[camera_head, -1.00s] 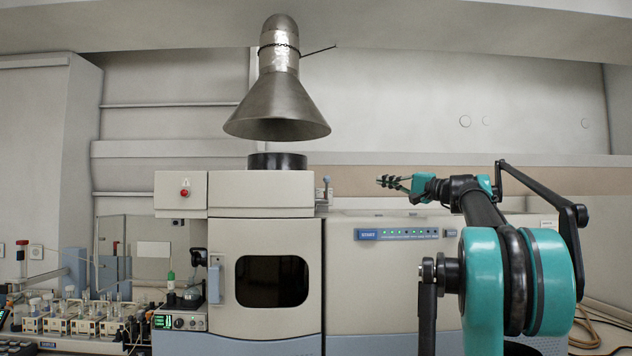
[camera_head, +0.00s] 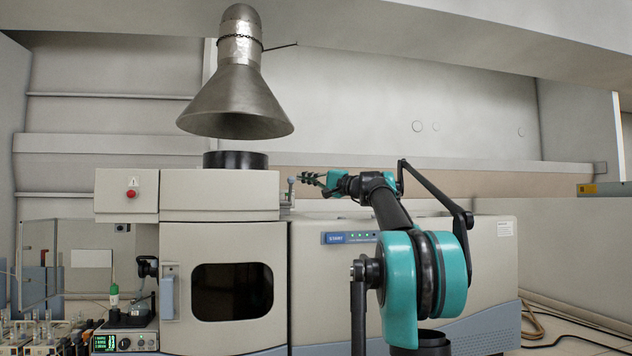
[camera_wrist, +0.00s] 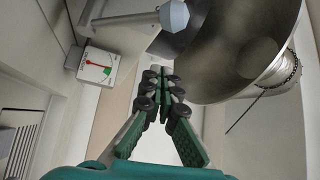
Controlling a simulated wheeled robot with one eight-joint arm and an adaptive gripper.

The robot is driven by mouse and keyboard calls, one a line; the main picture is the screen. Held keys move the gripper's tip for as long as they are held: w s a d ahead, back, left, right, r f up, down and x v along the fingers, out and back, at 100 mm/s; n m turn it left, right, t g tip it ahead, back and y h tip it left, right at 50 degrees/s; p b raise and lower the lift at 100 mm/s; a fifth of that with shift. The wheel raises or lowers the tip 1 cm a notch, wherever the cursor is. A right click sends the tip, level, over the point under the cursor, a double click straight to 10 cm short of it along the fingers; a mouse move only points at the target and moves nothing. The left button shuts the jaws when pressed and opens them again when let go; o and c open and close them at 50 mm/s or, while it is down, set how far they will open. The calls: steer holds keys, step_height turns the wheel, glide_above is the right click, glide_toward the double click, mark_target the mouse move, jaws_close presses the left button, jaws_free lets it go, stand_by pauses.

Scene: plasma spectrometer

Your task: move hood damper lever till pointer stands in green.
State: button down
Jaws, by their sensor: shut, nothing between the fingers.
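The lever with a grey-blue knob (camera_wrist: 174,14) shows at the top of the wrist view, beyond my fingertips. In the head view a small upright part that looks like it (camera_head: 291,190) stands at the right edge of the instrument's upper box. A white gauge (camera_wrist: 97,66) at the left of the wrist view has a red pointer and a small green patch at its right. The pointer appears outside the green, but the gauge is small. My gripper (camera_wrist: 162,82) is shut and empty; in the head view (camera_head: 303,178) it is close to the right of the lever. Contact cannot be told.
The metal hood (camera_head: 237,100) hangs above a black collar (camera_head: 236,160); its cone (camera_wrist: 240,55) fills the wrist view's upper right. The instrument's long low housing (camera_head: 480,260) lies behind and below my arm. A box with a red button (camera_head: 131,194) is at left.

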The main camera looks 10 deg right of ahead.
steer(key=shift+s+a+f, duration=0.25)
steer(key=shift+s+a, duration=0.25)
steer(key=shift+s, duration=0.35)
steer(key=shift+s+a+f, duration=0.2)
steer(key=shift+s+a, duration=0.25)
steer(key=shift+s, duration=0.35)
steer(key=shift+s+f, duration=0.1)
steer(key=shift+s+f+n+y, duration=0.4)
steer(key=shift+s+f+n, duration=0.15)
steer(key=shift+s+n, duration=0.1)
